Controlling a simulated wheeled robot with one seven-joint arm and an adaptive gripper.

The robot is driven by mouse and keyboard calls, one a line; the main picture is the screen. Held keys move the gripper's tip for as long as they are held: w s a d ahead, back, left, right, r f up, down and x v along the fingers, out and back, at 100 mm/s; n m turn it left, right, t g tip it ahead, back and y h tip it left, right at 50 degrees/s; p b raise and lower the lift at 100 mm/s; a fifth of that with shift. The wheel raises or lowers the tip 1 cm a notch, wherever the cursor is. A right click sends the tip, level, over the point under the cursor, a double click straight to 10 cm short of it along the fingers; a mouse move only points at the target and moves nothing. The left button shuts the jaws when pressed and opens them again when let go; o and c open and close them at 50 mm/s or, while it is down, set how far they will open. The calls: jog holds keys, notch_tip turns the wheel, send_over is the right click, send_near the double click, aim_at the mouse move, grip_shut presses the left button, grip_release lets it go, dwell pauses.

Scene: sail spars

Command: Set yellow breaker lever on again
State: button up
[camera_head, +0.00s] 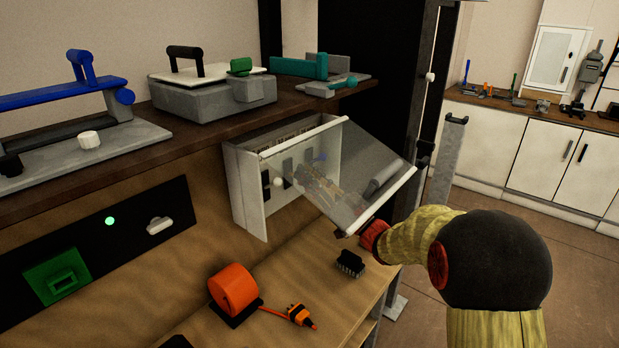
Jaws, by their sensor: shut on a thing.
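The breaker box (247,190) is a pale open box on the wall under the shelf. Its clear cover (350,165) is swung up and tilts outward. My arm comes from the right, and its red wrist passes under the cover's lower edge. My gripper (308,184) shows blurred through the cover, at the box's front. It appears shut on the yellow breaker lever, but the cover blurs the lever and its position cannot be told. Dark breaker parts and a white knob (279,182) show inside at the left.
An orange reel (233,288) with a cord and plug (299,315) and a black brush-like block (350,263) lie on the bench below. The wooden shelf (190,138) above holds several devices. A dark post stands right of the cover.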

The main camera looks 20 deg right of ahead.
jog(key=shift+r, duration=0.25)
jog(key=shift+w+a+r, duration=0.2)
jog(key=shift+w+r, duration=0.1)
jog(key=shift+r, duration=0.3)
jog(key=shift+c, duration=0.2)
jog(key=o, duration=0.9)
jog(key=shift+f, duration=0.1)
jog(key=shift+c, duration=0.2)
jog(key=shift+o, duration=0.4)
jog(key=v, duration=1.2)
